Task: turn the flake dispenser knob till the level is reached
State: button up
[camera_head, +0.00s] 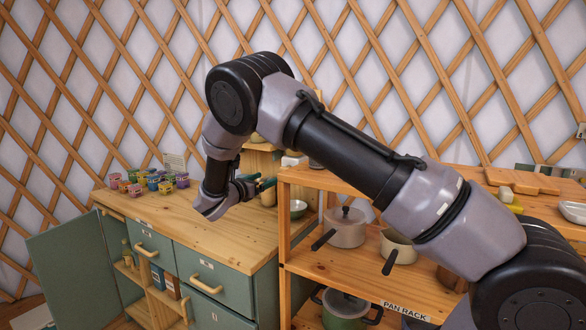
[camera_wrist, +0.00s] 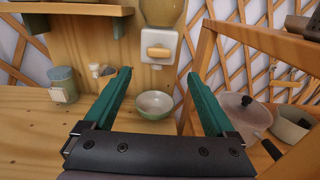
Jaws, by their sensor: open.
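The flake dispenser (camera_wrist: 163,40) is at the top middle of the wrist view, with a tan container above and a white housing below. In the head view my gripper (camera_head: 264,186) is above the counter's right end.
A lidded green canister (camera_wrist: 62,84) stands left of the bowl. A wooden rack (camera_head: 345,265) with pots (camera_head: 345,228) is close on the right. Several small coloured jars (camera_head: 150,181) stand at the counter's back left. The counter's middle (camera_head: 190,220) is clear.

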jog(key=x, duration=1.1)
jog(key=shift+w, duration=0.2)
jog(key=shift+f, duration=0.1)
jog(key=c, duration=1.4)
